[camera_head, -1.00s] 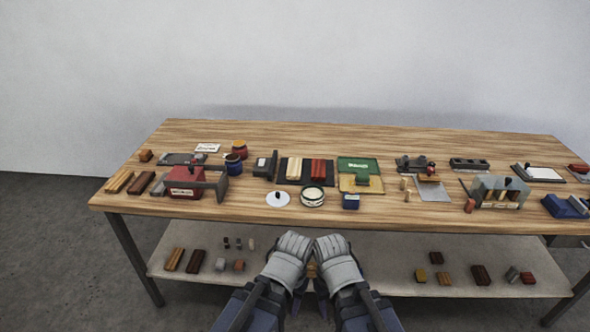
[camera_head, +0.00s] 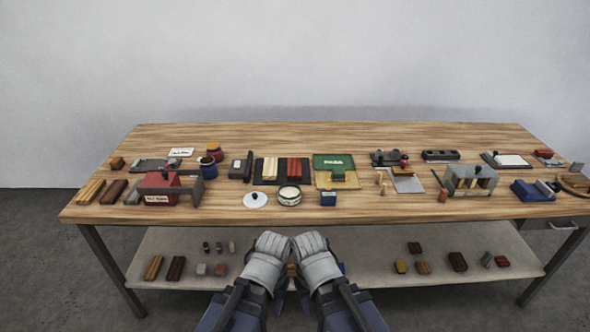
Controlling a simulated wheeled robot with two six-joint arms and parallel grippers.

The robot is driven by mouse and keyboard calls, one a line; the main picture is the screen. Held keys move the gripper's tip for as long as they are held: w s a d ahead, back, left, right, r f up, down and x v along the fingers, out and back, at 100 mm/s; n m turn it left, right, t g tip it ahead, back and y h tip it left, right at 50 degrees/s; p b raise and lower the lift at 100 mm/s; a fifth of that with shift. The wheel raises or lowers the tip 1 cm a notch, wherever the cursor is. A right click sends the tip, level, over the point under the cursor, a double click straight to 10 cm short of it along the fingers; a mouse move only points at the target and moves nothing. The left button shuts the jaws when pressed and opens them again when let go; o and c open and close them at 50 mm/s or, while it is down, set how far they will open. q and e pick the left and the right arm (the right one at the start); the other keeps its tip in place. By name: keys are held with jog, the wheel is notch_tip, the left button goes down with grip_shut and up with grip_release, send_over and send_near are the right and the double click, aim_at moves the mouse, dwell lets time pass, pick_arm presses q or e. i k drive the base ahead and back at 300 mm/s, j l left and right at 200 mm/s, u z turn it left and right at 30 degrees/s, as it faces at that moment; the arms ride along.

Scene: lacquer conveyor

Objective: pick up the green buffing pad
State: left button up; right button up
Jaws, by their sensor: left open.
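A small green block (camera_head: 338,174) sits on a tan plate (camera_head: 323,184) at the middle of the table. A flat green piece (camera_head: 332,161) with a white label lies right behind it. I cannot tell for sure which is the buffing pad. My left gripper (camera_head: 282,297) is low in front of the table, open and empty, well short of both green things. My right arm is folded beside it, and its jaws are too dark and hidden to read.
Red and cream bars on a black mat (camera_head: 281,179) lie left of the plate. A blue box (camera_head: 328,198) and a round tin (camera_head: 289,195) stand in front. A grey pad (camera_head: 407,181) lies to the right. The table's back strip is clear. A lower shelf (camera_head: 350,273) holds small blocks.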

aim_at(337, 175)
jog(key=i+l+z, duration=0.2)
jog(key=i, duration=0.3)
jog(key=i+l+z, duration=0.15)
jog(key=i+l, duration=0.15)
jog(key=i, duration=0.2)
jog(key=i+l+z, duration=0.2)
jog(key=i, duration=0.3)
jog(key=j, duration=0.1)
